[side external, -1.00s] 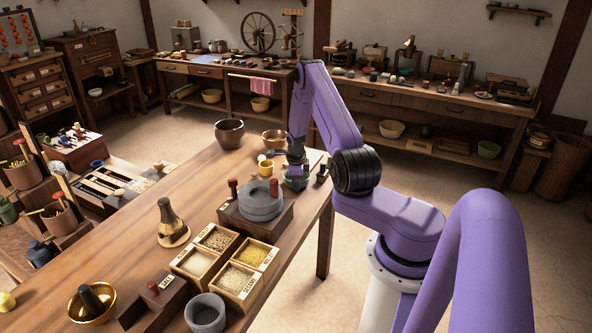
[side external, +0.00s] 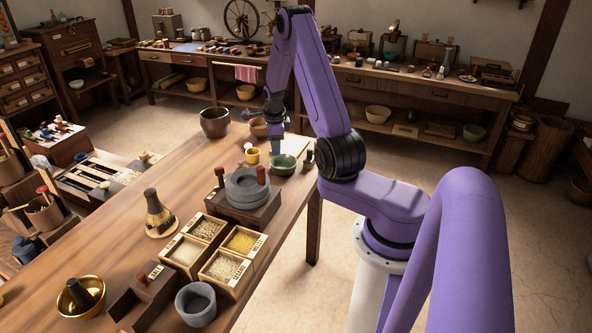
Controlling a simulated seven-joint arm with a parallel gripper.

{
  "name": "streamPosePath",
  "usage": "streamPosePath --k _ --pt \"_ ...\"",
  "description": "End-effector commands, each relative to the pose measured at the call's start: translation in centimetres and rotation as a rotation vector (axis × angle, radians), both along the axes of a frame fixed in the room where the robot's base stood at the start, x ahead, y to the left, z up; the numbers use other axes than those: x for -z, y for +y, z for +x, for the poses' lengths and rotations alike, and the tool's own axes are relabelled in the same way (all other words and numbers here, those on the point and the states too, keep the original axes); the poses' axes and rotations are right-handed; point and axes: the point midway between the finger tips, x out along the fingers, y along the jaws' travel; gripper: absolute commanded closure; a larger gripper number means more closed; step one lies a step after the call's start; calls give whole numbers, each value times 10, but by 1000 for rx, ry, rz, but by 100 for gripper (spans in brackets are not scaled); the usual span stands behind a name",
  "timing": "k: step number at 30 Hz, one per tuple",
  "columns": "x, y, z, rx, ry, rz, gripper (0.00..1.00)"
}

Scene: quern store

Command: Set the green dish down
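The green dish (side external: 284,164) sits upright at the far right end of the wooden table, in the side view. It rests at the near edge of a pale sheet or board (side external: 292,146). My gripper (side external: 276,131) is above and a little behind the dish, apart from it. No dish is in it. The fingers are too small in this view to tell whether they are open or shut.
A yellow cup (side external: 252,156) stands just left of the dish, and a small dark object (side external: 308,157) just right. A copper bowl (side external: 259,127) and dark pot (side external: 214,122) stand behind. A grey quern (side external: 246,188) and grain boxes (side external: 206,228) are nearer.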

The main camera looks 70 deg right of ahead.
Motion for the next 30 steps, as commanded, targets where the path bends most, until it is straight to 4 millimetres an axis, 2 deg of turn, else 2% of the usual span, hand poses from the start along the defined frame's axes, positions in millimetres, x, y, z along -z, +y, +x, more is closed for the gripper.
streamPosePath --k 1,6,9,14,17,22,26,30 --pt "-8 13 11 -79 5 -5 66" --pt "-33 70 40 -418 43 -15 66" --pt "-48 105 49 -621 64 -23 66" --pt "-69 163 54 -946 95 -38 66" --pt "-82 198 49 -1151 112 -50 66" --pt "-101 254 30 -1499 140 -73 66" --pt "-114 292 7 -1767 160 -91 66" --pt "-127 326 -25 -2055 178 -116 66"
